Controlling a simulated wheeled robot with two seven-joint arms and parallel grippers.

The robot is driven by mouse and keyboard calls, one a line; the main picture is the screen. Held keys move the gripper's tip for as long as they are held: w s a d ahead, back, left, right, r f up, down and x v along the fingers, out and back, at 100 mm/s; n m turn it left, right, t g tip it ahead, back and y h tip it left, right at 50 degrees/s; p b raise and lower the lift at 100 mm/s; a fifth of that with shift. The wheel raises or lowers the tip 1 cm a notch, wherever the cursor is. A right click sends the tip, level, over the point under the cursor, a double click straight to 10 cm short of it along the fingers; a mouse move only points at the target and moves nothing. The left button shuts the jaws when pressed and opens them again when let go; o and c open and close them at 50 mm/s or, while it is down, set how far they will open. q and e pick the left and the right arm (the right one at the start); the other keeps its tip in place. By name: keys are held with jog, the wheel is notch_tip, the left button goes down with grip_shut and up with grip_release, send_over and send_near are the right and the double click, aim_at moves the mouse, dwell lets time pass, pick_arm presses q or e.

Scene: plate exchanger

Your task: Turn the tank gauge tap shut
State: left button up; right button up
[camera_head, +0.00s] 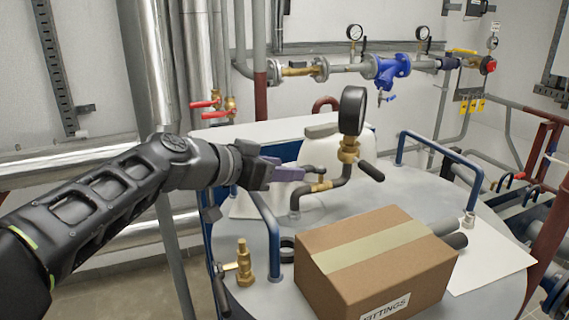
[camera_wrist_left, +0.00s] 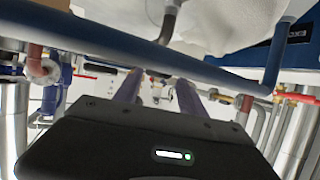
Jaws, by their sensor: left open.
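The tank gauge (camera_head: 353,110) is a round black dial standing on a bent dark pipe (camera_head: 340,185) on the grey tank top. Brass fittings (camera_head: 348,152) sit below the dial, and a black lever handle (camera_head: 371,171) sticks out from them, sloping down to the right. Another brass fitting (camera_head: 322,186) is lower on the pipe. My left gripper (camera_head: 288,168) is open with purple fingers, left of the gauge pipe and apart from the handle. In the left wrist view my fingers (camera_wrist_left: 158,88) are spread with nothing seen between them. My right gripper is out of view.
A cardboard box (camera_head: 380,262) stands on the tank (camera_head: 250,297) in front of the gauge. Blue rails (camera_head: 267,235) edge the tank top; a rail (camera_wrist_left: 110,50) also crosses the left wrist view. A brass valve (camera_head: 243,263) stands front left, a white sheet (camera_head: 490,258) lies right.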

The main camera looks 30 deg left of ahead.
pick_arm(q)
jog(key=shift+w+d+f, duration=0.15)
jog(key=shift+w+f, duration=0.05)
jog(key=shift+w, duration=0.2)
jog(key=shift+c, duration=0.3)
grip_shut()
jog(key=shift+r, duration=0.2)
dwell(0.7)
